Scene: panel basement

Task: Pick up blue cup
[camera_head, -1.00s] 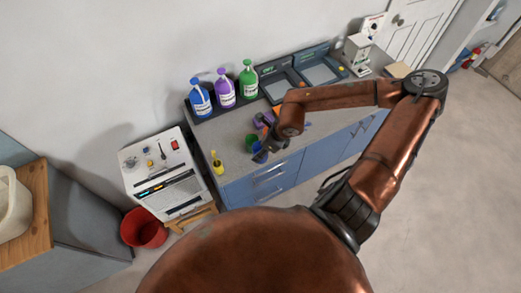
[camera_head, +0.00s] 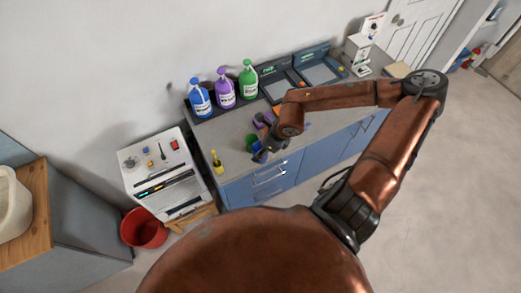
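A small blue cup (camera_head: 257,146) stands on the grey counter near its front edge, partly hidden by my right gripper. My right gripper (camera_head: 261,155) is a dark shape at the end of the copper arm that comes in from the right, right at the cup. Its fingers are too small and dark to tell whether they are open or shut on the cup. A green cup (camera_head: 250,139) is just behind the blue one. My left gripper is not in view.
Purple cups (camera_head: 264,119) stand behind the gripper. A yellow item (camera_head: 217,164) stands to the left on the counter. Blue (camera_head: 200,100), purple (camera_head: 225,92) and green (camera_head: 248,80) bottles line the back. A red bucket (camera_head: 143,228) is on the floor.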

